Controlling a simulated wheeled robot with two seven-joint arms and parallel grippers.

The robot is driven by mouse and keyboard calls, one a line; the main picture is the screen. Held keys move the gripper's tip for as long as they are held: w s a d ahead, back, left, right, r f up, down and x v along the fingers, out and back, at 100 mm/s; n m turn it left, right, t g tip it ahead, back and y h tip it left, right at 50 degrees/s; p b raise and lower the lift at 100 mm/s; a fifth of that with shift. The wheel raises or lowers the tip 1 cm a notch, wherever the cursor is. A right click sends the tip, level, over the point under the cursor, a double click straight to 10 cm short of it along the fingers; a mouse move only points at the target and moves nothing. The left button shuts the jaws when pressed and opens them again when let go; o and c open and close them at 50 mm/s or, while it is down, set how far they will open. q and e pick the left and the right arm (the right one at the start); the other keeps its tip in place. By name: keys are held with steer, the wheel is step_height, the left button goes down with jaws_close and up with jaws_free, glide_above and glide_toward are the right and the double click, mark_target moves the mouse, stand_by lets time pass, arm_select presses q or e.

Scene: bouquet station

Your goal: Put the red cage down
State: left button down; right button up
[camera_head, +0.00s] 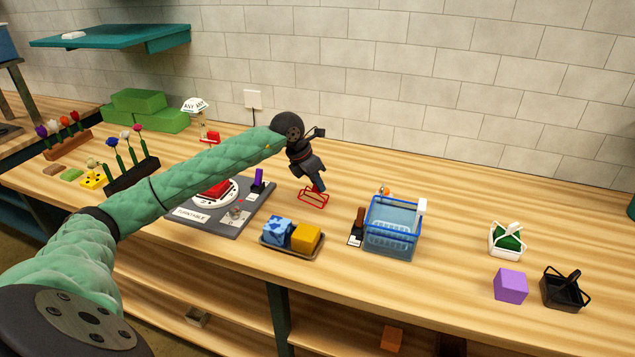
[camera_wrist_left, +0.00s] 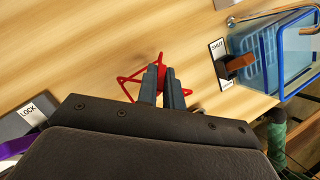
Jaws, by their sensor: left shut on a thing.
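The red cage (camera_head: 313,199) is a small open frame of thin red bars, in the middle of the wooden table in the head view. My left gripper (camera_head: 318,185) points down at it and is shut on its upper part. In the left wrist view the two dark fingers (camera_wrist_left: 165,85) are closed together over the red cage (camera_wrist_left: 130,82), whose bars stick out to the left and above. I cannot tell whether the cage's base touches the table. My right gripper is in neither view.
The turntable board (camera_head: 226,222) lies left of the cage. A tray (camera_head: 290,252) with a blue-patterned and a yellow block is in front. A blue basket (camera_head: 393,228) stands to the right. A white basket (camera_head: 506,240), purple cube (camera_head: 510,286) and black basket (camera_head: 564,291) are farther right. Table behind the cage is clear.

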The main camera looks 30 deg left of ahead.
arm_select(q)
steer(key=shift+f, duration=0.35)
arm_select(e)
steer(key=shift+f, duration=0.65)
arm_select(q)
steer(key=shift+f, duration=0.1)
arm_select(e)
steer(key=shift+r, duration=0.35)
arm_select(q)
steer(key=c, duration=1.5)
jaws_free()
steer(key=shift+c, duration=0.2)
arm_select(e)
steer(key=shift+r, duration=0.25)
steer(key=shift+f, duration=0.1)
